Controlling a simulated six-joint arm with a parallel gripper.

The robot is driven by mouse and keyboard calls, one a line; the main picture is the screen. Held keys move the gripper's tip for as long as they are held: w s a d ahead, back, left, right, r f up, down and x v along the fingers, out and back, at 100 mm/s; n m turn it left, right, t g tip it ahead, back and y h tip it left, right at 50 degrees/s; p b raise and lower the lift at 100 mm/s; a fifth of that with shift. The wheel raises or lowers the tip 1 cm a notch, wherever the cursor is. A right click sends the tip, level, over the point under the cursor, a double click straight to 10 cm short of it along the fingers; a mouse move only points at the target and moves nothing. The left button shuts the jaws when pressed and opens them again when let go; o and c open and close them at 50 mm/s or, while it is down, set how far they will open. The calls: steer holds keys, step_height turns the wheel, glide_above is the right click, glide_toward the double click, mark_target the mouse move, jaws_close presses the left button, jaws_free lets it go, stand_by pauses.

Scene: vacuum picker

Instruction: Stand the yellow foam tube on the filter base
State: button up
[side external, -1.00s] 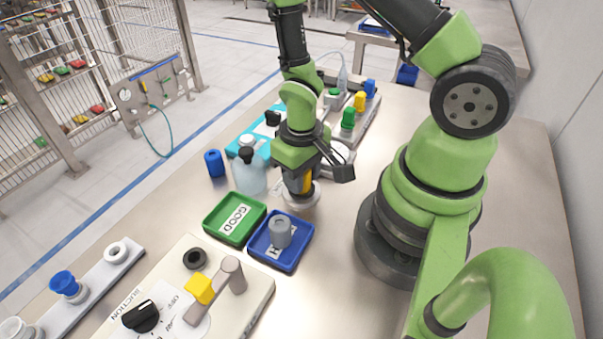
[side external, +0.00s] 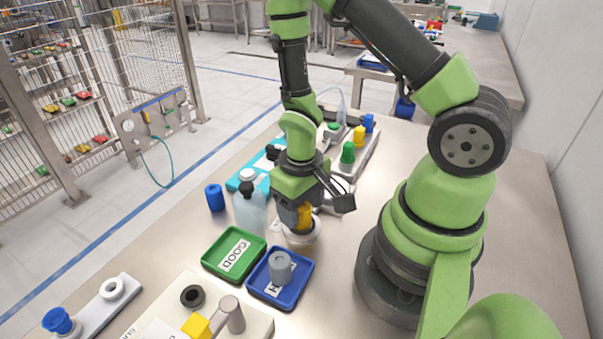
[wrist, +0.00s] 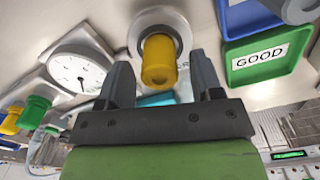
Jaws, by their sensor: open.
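The yellow foam tube (side external: 304,217) stands upright on the round pale filter base (side external: 301,237) in the side view. In the wrist view the tube (wrist: 158,62) sits inside the ring of the base (wrist: 141,28), with its near end facing the camera. My gripper (side external: 296,213) is directly above and around the tube's upper part in the side view. In the wrist view my gripper (wrist: 162,72) is open, one dark finger on each side of the tube, with a gap visible on both sides. The tube's far side is hidden.
A green GOOD tray (side external: 234,253) and a blue tray (side external: 300,283) holding a grey cylinder (side external: 280,266) lie in front. A clear bottle (side external: 249,212) stands close left of my gripper. A round gauge (wrist: 77,74) and green and yellow caps are near it in the wrist view.

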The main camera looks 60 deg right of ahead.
steer(key=s+a+r+t, duration=0.1)
steer(key=s+r+t, duration=0.1)
steer(key=r, duration=0.7)
steer(key=s+a+r+t+y, duration=0.1)
steer(key=s+a+r+t, duration=0.1)
steer(key=r, duration=0.7)
steer(key=s+a+r+m+t+y, duration=0.1)
steer(key=s+r+t, duration=0.1)
steer(key=r, duration=0.7)
steer(key=shift+s+a+r+t, duration=0.15)
steer(key=shift+r+t, duration=0.2)
steer(key=shift+t, duration=0.25)
